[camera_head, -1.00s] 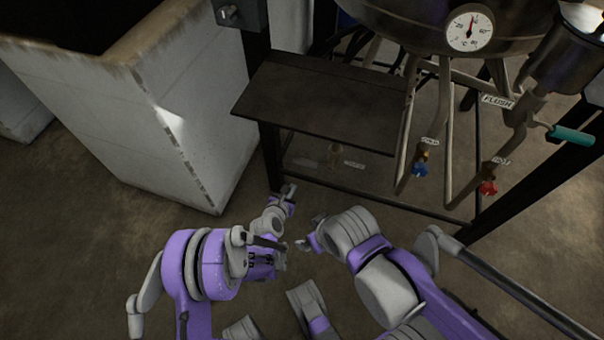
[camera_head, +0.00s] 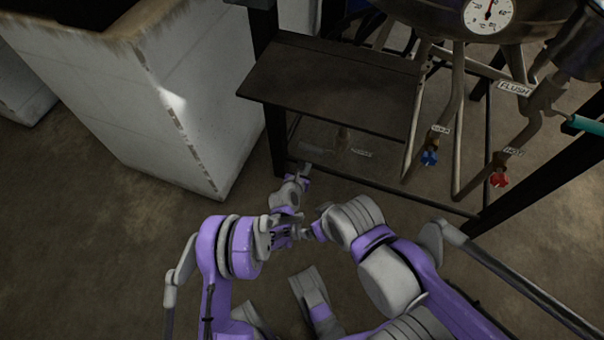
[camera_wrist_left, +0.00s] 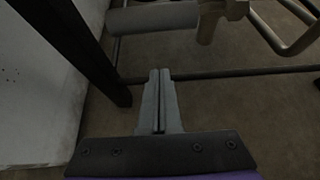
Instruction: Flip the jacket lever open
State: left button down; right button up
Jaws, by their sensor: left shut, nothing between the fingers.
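My left gripper (camera_head: 304,171) is low, in front of the dark shelf. In the left wrist view its fingers (camera_wrist_left: 160,78) are shut with nothing between them. Ahead of them is a thick pale grey cylinder (camera_wrist_left: 155,18) beside a tan fitting (camera_wrist_left: 209,20); the fingertips are apart from both. I cannot tell for sure whether the cylinder is the jacket lever. In the head view a dim tan fitting (camera_head: 342,138) shows under the shelf beside a small unreadable label (camera_head: 361,153). My right gripper (camera_head: 308,233) is small and partly overlapped, its jaws unclear.
The dark shelf (camera_head: 335,85) overhangs the fitting. A blue valve handle (camera_head: 429,157) and a red one (camera_head: 499,180) hang to the right. A teal handle (camera_head: 585,126) is near the FLUSH label (camera_head: 514,88). A pale wall block (camera_head: 150,110) stands left. A low bar (camera_wrist_left: 225,74) crosses ahead.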

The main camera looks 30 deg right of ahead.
aim_at(319, 150)
pick_arm(q)
jog(key=w+d+r, duration=0.1)
jog(key=d+r+b, duration=0.1)
jog(key=r, duration=0.1)
jog(key=shift+w, duration=0.4)
pick_arm(e)
jog(key=shift+w+f, duration=0.1)
jog(key=shift+f, duration=0.45)
